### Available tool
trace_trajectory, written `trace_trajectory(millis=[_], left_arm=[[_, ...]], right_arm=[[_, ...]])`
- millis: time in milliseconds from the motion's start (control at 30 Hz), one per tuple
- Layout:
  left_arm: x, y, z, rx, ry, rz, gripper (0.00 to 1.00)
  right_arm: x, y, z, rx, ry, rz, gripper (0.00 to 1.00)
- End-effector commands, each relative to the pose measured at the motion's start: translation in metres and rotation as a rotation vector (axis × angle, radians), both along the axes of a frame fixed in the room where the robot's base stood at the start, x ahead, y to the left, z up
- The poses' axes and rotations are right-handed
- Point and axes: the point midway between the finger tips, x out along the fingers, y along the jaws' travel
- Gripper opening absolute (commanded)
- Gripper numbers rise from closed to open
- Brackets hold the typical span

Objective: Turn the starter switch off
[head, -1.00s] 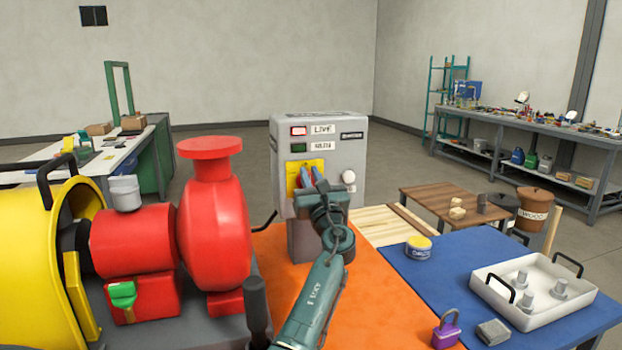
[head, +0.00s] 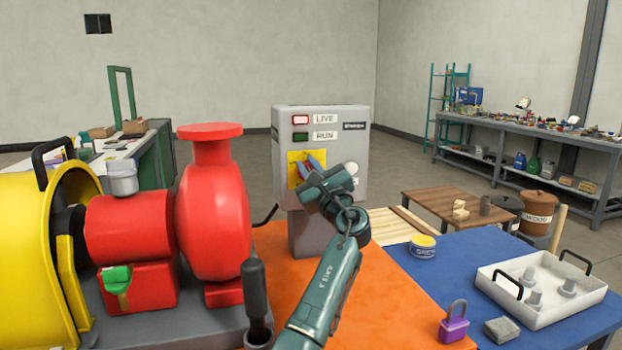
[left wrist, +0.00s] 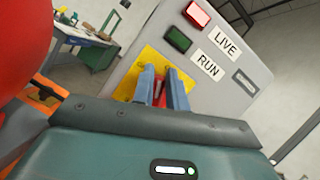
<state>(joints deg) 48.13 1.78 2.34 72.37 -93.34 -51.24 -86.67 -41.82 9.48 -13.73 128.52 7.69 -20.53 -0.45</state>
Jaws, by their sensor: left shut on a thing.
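The grey starter box (head: 350,122) stands on a grey post on the orange table. A red lamp (head: 301,119) marked LIVE looks lit and a dark green lamp (head: 300,136) marked RUN looks unlit. The yellow plate (head: 293,171) on its front carries a red switch handle (left wrist: 159,93), mostly hidden by my fingers. My left gripper (head: 311,167) is shut on the red handle; in the left wrist view its blue fingers (left wrist: 164,88) stand on both sides of it. The gripper looks tilted relative to the box. My right gripper is not in view.
A red pump (head: 212,210) and yellow guard (head: 30,240) stand to the left, with an upright dark lever (head: 254,287) near the arm.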

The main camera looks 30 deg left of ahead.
Motion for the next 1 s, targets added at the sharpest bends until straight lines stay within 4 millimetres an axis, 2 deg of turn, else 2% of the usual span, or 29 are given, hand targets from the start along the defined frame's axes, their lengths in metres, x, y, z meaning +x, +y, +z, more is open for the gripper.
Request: trace_trajectory(millis=[33,433,1000], left_arm=[[0.001,0.000,-0.010,-0.036,-0.029,-0.001,0.00],[-0.003,0.003,-0.012,-0.285,-0.317,-0.002,0.00],[-0.006,0.005,-0.017,-0.614,-0.702,-0.005,0.00]], right_arm=[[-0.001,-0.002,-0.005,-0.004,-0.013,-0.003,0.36],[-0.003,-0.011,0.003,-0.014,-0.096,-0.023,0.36],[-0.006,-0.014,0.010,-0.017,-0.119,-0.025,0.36]])
